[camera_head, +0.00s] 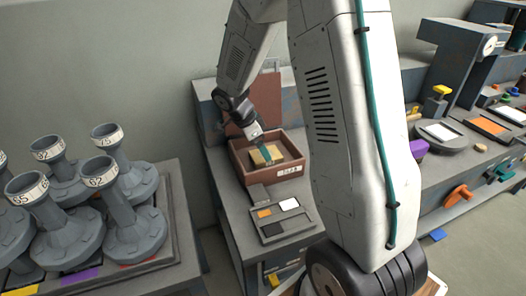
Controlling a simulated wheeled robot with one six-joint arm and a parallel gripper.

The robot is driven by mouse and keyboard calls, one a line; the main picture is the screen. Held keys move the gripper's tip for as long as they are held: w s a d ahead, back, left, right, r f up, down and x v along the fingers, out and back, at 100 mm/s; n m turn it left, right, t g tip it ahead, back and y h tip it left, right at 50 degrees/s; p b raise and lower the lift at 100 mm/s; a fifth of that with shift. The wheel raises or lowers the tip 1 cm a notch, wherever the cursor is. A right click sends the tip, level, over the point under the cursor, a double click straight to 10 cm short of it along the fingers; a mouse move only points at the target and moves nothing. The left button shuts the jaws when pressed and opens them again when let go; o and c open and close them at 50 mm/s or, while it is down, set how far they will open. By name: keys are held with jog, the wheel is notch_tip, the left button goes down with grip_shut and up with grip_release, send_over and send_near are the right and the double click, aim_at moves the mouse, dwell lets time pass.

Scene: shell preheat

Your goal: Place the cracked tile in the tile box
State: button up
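A red-brown open box (272,175) with a white label on its front stands on the grey bench left of my arm. A tan square block (271,151) is inside it; I cannot tell whether this is the cracked tile, and no crack is visible at this size. My gripper (266,156) reaches down into the box from above, with a teal fingertip at the block. The fingers are too small and partly hidden to show whether they are open or shut on anything.
A red-brown panel (262,104) stands behind the box. A tray with coloured squares (283,227) lies in front of it. Several grey numbered flanged pipes (133,212) stand on the left table. Coloured parts and a grey machine (452,55) occupy the right bench.

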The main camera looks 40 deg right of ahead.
jog(key=s+a+r+n, duration=0.2)
jog(key=a+r, duration=0.1)
jog(key=r, duration=0.4)
jog(key=s+a+r+n, duration=0.2)
jog(key=a+r, duration=0.1)
jog(key=r, duration=0.3)
jog(key=s+a+r+n+y, duration=0.1)
jog(key=s+a+r+n, duration=0.1)
jog(key=s+n, duration=0.3)
jog(key=s+a+r+n+t+y, duration=0.1)
jog(key=s+a+n, duration=0.3)
jog(key=s, duration=0.6)
jog(key=s+a+r+n+t+y, duration=0.1)
jog(key=s+a+r+n+y, duration=0.1)
jog(key=s+n, duration=0.6)
jog(key=shift+s+a+r, duration=0.35)
jog(key=shift+a+r, duration=0.35)
jog(key=shift+r, duration=0.15)
jog(key=shift+t, duration=0.3)
jog(key=shift+c, duration=0.3)
